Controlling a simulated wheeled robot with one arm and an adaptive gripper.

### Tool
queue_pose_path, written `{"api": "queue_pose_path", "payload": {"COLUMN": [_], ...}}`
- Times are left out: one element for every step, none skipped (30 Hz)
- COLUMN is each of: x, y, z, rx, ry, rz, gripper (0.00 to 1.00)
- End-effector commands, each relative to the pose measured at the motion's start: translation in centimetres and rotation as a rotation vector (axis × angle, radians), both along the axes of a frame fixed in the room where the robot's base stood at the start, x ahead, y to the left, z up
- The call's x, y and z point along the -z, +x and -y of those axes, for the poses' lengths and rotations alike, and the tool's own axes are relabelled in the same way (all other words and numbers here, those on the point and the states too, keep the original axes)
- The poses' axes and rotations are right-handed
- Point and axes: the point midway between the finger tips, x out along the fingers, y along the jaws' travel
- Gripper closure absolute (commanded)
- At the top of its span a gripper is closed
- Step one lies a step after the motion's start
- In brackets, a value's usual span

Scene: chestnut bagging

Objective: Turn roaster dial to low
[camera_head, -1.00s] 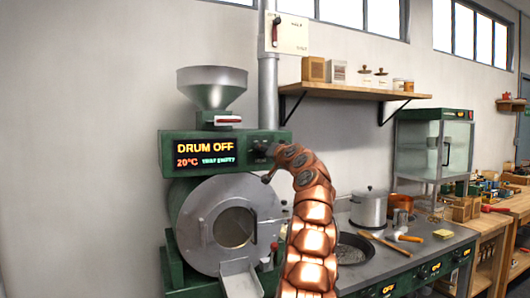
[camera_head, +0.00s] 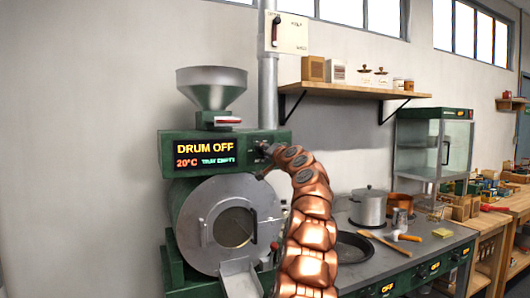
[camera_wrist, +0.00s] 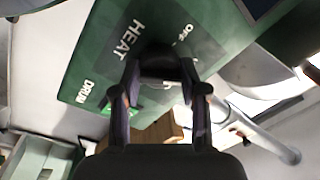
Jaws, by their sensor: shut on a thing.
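The roaster (camera_head: 225,215) is a green machine with a round steel drum door and a hopper on top. Its display (camera_head: 204,154) reads "DRUM OFF" and "20°C". The control panel (camera_wrist: 115,45) shows the labels HEAT, DRUM and OFF in the wrist view. My gripper (camera_wrist: 160,75) is shut on a dark dial (camera_wrist: 158,55) on this panel, beside the HEAT label. The fingers hide most of the dial, so its pointer cannot be read. In the head view my gripper (camera_head: 264,160) is at the right end of the panel, mostly hidden by my copper-coloured arm.
A steel counter (camera_head: 395,262) to the right holds a pot (camera_head: 369,208), a pan (camera_head: 352,247) and utensils. A wooden shelf (camera_head: 350,90) hangs above it. A glass cabinet (camera_head: 434,145) stands farther right. The wall left of the roaster is bare.

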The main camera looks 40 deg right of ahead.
Motion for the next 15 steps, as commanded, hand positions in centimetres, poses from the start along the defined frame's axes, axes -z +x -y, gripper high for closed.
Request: {"api": "queue_pose_path", "payload": {"x": [0.35,0.35,0.36,0.35,0.34,0.31,0.31,0.28,0.25,0.23,0.21,0.19,0.18,0.16,0.15], "y": [0.06,0.06,0.05,0.06,0.06,0.04,0.05,0.04,0.03,0.04,0.04,0.03,0.02,0.03,0.03], "z": [0.10,0.10,0.10,0.10,0.10,0.10,0.09,0.09,0.08,0.07,0.06,0.06,0.06,0.05,0.05], "rx": [0.000,0.000,0.000,0.000,0.000,0.000,0.000,0.000,0.000,0.000,0.000,0.000,0.000,0.001,0.001], "ry": [0.002,0.002,0.001,0.001,0.001,0.001,0.001,0.001,0.001,0.001,0.001,0.001,0.001,0.001,0.001], "rz": [-0.005,-0.005,-0.005,-0.005,-0.005,-0.005,-0.004,-0.003,-0.003,-0.003,-0.003,-0.003,-0.003,-0.002,-0.002], "gripper": [0.92,0.92,0.56,0.53,0.50,0.46,0.42,0.39,0.35,0.33,0.33,0.33,0.33,0.33,0.33]}}
